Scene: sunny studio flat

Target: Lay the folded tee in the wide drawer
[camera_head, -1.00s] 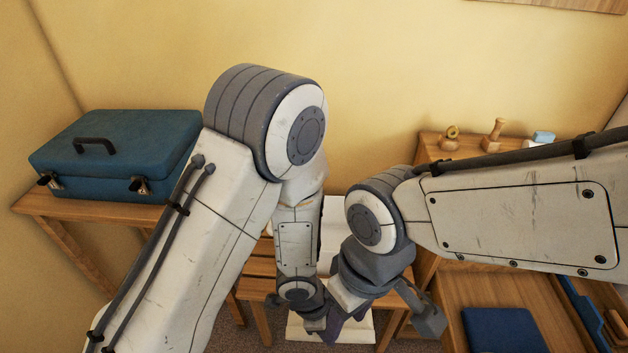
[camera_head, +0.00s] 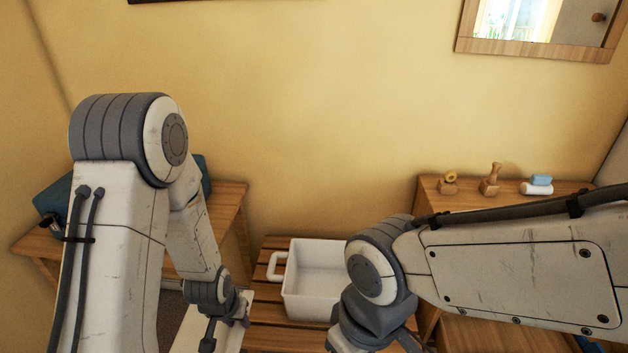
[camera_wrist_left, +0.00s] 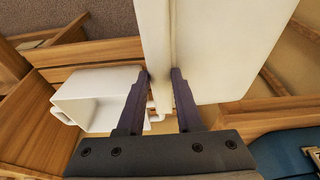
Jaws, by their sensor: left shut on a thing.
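My left gripper (camera_wrist_left: 162,76) is shut on a cream, flat folded piece (camera_wrist_left: 222,50) with a seam-like line down it, which looks like the folded tee. In the head view its cream edge (camera_head: 236,322) shows beside my left wrist, low over the left side of the slatted bench. Both dark fingers show in the left wrist view. The wide drawer cannot be made out in the head view now; my right arm covers much of the wooden dresser (camera_head: 455,188) at the right. My right gripper's fingers are outside the picture.
A white tub (camera_head: 318,265) with a side handle stands on the slatted bench (camera_head: 275,243); it also shows in the left wrist view (camera_wrist_left: 95,88). A blue case (camera_head: 50,197) stands on the left table (camera_head: 228,195). Small items sit on the dresser top, including a wooden stamp-like piece (camera_head: 491,180).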

